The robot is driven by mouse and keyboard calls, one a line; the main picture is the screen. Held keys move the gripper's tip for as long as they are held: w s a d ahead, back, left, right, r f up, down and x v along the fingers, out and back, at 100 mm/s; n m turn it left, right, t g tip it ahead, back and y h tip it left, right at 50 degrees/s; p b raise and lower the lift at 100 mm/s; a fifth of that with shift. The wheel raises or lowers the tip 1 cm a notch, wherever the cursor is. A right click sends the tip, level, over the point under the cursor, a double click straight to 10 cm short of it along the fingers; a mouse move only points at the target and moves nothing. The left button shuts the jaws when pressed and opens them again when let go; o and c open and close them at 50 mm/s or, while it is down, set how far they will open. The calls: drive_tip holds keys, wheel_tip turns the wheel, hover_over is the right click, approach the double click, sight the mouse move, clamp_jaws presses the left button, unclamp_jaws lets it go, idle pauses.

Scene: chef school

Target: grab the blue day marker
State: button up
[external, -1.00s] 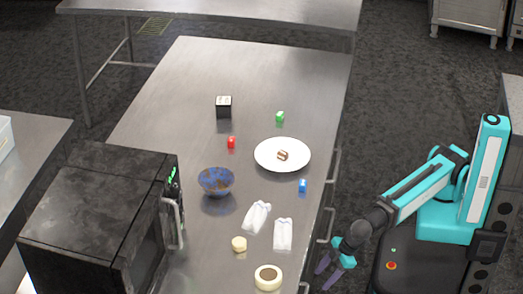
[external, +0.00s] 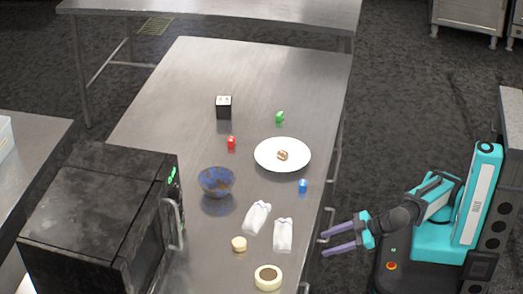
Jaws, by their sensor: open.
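My gripper (external: 324,244) has two purple fingers, apart and empty. It points left toward the table's right edge, below and to the right of the blue marker and clear of it.
A dark oven (external: 85,200) stands left.

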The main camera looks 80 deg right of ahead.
drive_tip(key=s+d+r+m+t+h+b, duration=0.2)
drive_tip(key=d+r+m+t+h+b, duration=0.2)
drive_tip(key=d+r+b, duration=0.5)
drive_tip(key=d+r+m+h, duration=0.1)
drive_tip(key=d+m, duration=0.1)
drive_tip(key=d, duration=0.2)
drive_tip(key=shift+d+r+t+h, duration=0.15)
drive_tip(key=shift+d+t+h, duration=0.15)
drive_tip(key=shift+t, duration=0.1)
drive_tip(key=p, duration=0.2)
approach(301, 185)
drive_tip(key=shift+w+d, duration=0.5)
drive_tip(key=shift+w, duration=0.2)
drive_tip(key=shift+w+d, duration=0.5)
drive_tip(key=shift+w, duration=0.2)
